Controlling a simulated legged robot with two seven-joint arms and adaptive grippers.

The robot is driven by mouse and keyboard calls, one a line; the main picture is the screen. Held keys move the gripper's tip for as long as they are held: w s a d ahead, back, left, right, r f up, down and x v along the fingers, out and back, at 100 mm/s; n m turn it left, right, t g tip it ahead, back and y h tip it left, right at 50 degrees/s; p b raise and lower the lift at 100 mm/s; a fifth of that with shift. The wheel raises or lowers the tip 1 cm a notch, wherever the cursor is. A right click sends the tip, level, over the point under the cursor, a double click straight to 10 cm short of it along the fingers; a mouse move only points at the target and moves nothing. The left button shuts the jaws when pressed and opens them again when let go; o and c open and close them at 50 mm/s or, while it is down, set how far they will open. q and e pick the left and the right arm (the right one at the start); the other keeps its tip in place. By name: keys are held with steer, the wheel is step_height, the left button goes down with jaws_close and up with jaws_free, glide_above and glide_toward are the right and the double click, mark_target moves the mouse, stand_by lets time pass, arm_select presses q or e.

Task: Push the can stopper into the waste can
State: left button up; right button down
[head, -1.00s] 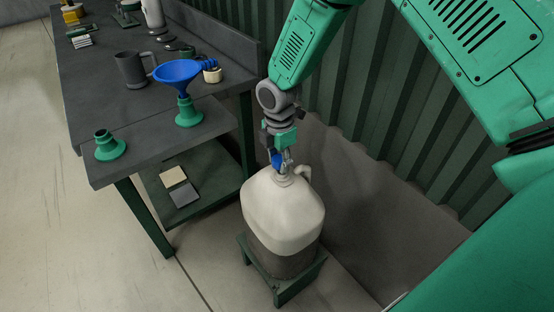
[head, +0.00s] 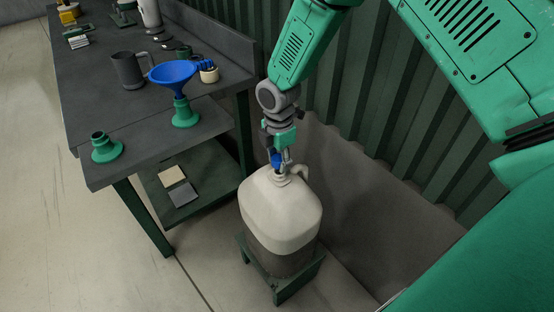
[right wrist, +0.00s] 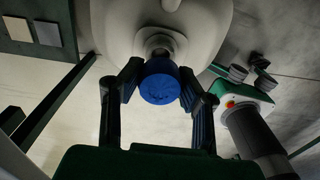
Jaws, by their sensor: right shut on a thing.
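The waste can (head: 281,215) is a pale, rounded jug with a handle, upright on a low stand. My right gripper (head: 281,166) points down at its mouth. In the right wrist view the gripper (right wrist: 160,76) has a finger on each side of the blue can stopper (right wrist: 160,88) and is shut on it. The stopper is in line with the can's neck (right wrist: 162,42). It shows as a small blue patch in the head view (head: 276,160). I cannot tell how far the stopper sits in the mouth. My left gripper is not in view.
A dark bench (head: 85,75) stands on the left with a blue funnel (head: 173,72) in a green holder, a grey mug (head: 128,70) and an empty green holder (head: 106,147). The green stand (head: 290,287) is under the can. A corrugated wall (head: 400,130) rises close behind.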

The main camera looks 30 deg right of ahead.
steer(key=shift+a+f, duration=0.25)
steer(key=shift+f, duration=0.1)
steer(key=shift+f, duration=0.3)
steer(key=shift+d, duration=0.15)
steer(key=shift+r, duration=0.15)
steer(key=shift+r+p, duration=0.35)
steer(key=shift+p, duration=0.15)
steer(key=shift+d+p, duration=0.3)
steer(key=shift+p, duration=0.05)
stand_by(0.5)
steer(key=shift+f+b, duration=0.65)
steer(key=shift+f, duration=0.55)
stand_by(0.7)
